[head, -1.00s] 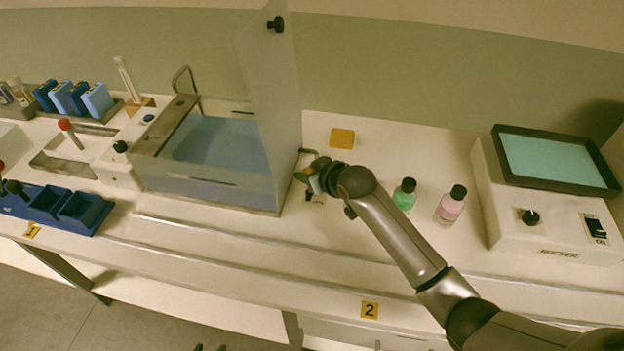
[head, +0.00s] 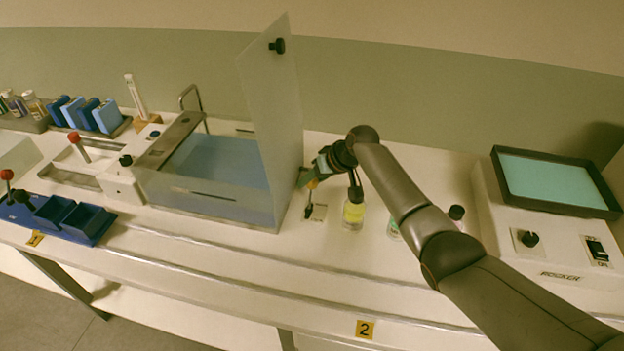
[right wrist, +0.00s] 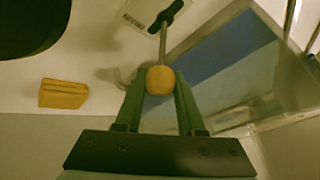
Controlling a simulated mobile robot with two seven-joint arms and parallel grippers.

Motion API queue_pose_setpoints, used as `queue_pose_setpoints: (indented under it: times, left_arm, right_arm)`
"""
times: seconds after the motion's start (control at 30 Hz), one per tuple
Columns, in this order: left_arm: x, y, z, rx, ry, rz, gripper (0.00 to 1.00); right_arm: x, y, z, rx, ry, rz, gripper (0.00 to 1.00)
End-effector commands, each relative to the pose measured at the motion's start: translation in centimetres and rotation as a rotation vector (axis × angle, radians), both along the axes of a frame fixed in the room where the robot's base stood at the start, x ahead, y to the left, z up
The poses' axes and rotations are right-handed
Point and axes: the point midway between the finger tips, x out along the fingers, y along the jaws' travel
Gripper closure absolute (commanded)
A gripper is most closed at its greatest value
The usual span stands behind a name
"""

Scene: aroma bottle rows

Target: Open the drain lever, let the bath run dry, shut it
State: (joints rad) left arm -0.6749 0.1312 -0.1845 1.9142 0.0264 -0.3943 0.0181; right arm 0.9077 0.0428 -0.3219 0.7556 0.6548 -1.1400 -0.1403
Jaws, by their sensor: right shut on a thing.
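The bath is a clear-walled tank (head: 205,206) with a blue interior (head: 225,163); I cannot tell the water level. Its translucent lid (head: 272,110) stands raised. The drain lever is at the bath's right side, with a yellow knob (head: 312,184) and a dark base (head: 308,212). My right gripper (head: 315,180) is shut on the knob. In the right wrist view the round yellow knob (right wrist: 160,80) sits between the fingertips, with its thin stem (right wrist: 164,45) running up to a black pivot (right wrist: 170,14). My left gripper is not in view.
A bottle with yellow liquid (head: 353,213) stands close to the right gripper. A green bottle (head: 393,228) and a dark-capped bottle (head: 456,212) are partly behind my arm. A yellow block (right wrist: 62,94) shows in the right wrist view. A blue rack (head: 60,216) and a screen device (head: 545,245) flank the bench.

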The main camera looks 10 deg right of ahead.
Motion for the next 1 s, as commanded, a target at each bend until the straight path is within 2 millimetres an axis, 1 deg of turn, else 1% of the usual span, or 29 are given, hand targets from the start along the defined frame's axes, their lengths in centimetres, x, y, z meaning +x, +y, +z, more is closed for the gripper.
queue_pose_setpoints:
  times: [0.47, 0.5, 0.73, 0.77, 1.0]
  left_arm:
    - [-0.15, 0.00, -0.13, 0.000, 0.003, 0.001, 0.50]
    - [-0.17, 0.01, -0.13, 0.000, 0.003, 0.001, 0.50]
    - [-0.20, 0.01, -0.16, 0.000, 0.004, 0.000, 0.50]
    - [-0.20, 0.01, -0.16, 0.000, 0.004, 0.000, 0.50]
    - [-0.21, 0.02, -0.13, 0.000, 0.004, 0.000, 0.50]
  right_arm:
    - [-0.05, 0.08, -0.13, 0.005, 0.012, -0.001, 1.00]
    - [-0.04, 0.07, -0.13, 0.005, 0.012, -0.001, 0.58]
    - [-0.03, 0.03, -0.13, 0.004, 0.012, -0.001, 0.33]
    - [-0.04, 0.03, -0.13, 0.004, 0.012, -0.001, 0.31]
    - [-0.03, -0.02, -0.08, 0.005, 0.011, -0.001, 0.31]
